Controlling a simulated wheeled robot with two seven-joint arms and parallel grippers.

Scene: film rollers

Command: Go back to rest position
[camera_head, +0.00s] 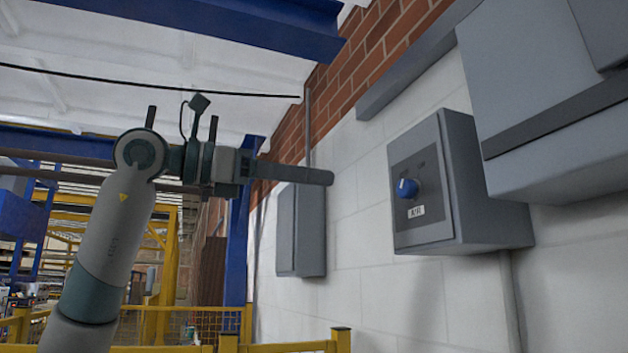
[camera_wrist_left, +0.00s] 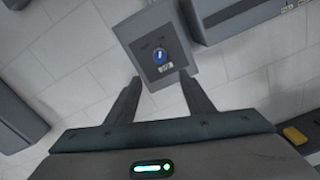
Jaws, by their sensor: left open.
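My left arm rises from the lower left in the head view, and my left gripper (camera_head: 326,177) points right toward the wall. In the wrist view the left gripper (camera_wrist_left: 160,80) has its two dark fingers apart, with nothing between them. A grey control box (camera_head: 470,190) with a blue knob (camera_head: 406,188) and an "AIR" label is on the wall to the right of the gripper, with a visible gap. The box (camera_wrist_left: 160,32) and knob (camera_wrist_left: 160,57) appear beyond the fingertips in the wrist view. My right gripper is not in view.
A larger grey cabinet (camera_head: 545,90) is on the wall at the upper right. A narrower grey box (camera_head: 301,230) is farther back on the white block wall. Yellow railings (camera_head: 290,347) cross the bottom, and a blue post (camera_head: 237,240) stands behind the arm.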

